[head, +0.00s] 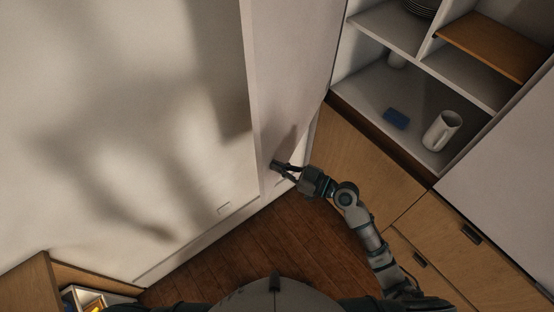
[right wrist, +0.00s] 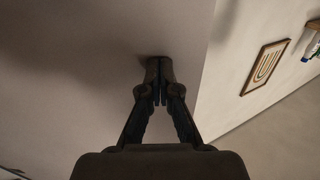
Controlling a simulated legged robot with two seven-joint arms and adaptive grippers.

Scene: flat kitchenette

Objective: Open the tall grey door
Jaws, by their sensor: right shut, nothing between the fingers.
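The tall grey door (head: 290,75) is the pale upright panel at the middle of the head view, left of the open shelves. I cannot tell for certain how far it stands open. My right gripper (head: 280,167) is at its lower part, with the fingertips at or very near the panel. In the right wrist view the right gripper (right wrist: 160,70) has its fingers together with nothing between them, pointing at the grey surface (right wrist: 90,60). Whether the tips touch it is unclear. No handle shows between the fingers. My left gripper is out of view.
Open shelves with a white mug (head: 441,130) and a blue block (head: 396,118) stand at the right, above wooden drawers (head: 440,235). A pale wall (head: 110,110) fills the left. Brown floor (head: 260,255) is clear below. A framed picture (right wrist: 265,67) hangs beyond the panel edge.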

